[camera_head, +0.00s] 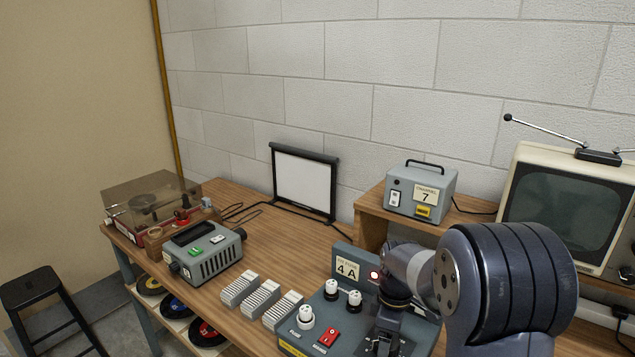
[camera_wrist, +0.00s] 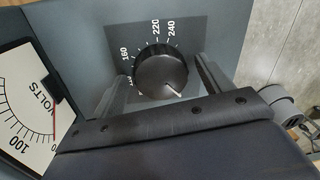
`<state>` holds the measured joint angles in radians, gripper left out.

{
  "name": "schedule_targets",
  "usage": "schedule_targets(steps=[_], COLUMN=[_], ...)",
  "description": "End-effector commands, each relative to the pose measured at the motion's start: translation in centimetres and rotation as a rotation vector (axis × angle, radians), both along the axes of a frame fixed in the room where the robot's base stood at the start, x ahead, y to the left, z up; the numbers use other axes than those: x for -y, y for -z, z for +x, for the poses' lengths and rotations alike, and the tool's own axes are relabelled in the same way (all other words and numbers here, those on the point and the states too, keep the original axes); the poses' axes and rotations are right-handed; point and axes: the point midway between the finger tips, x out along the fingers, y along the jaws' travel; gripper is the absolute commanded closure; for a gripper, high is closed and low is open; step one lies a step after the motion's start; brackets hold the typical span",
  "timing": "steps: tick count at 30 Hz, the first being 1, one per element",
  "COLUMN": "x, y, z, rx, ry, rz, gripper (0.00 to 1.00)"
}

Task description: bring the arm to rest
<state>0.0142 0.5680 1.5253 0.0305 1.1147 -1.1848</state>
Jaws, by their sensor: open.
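My gripper (camera_wrist: 160,88) is open in the wrist view, with one finger on each side of a black round knob (camera_wrist: 160,68). The knob has a white pointer line and sits on a dark plate marked with numbers such as 160, 220 and 240. I cannot tell whether the fingers touch it. In the head view my arm comes in from the lower right, and my gripper is low over the grey control box (camera_head: 296,338), largely hiding the knob there. A voltmeter face (camera_wrist: 22,105) shows at the left of the wrist view.
The box carries a red switch (camera_head: 327,338), white sockets and a lit red lamp (camera_head: 374,275). Slide stacks (camera_head: 262,300), a grey projector (camera_head: 207,254), a turntable (camera_head: 150,205) and a screen (camera_head: 304,180) stand leftward. A grey unit (camera_head: 421,191) and a television (camera_head: 565,205) stand behind my arm.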

Motion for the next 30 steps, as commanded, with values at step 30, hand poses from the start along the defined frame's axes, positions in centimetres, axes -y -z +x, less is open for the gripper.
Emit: schedule_targets(steps=[30], x=[0.1], y=[-0.09], z=[-0.17], rx=[0.001], ry=[0.885], rz=[0.0], gripper=[0.26])
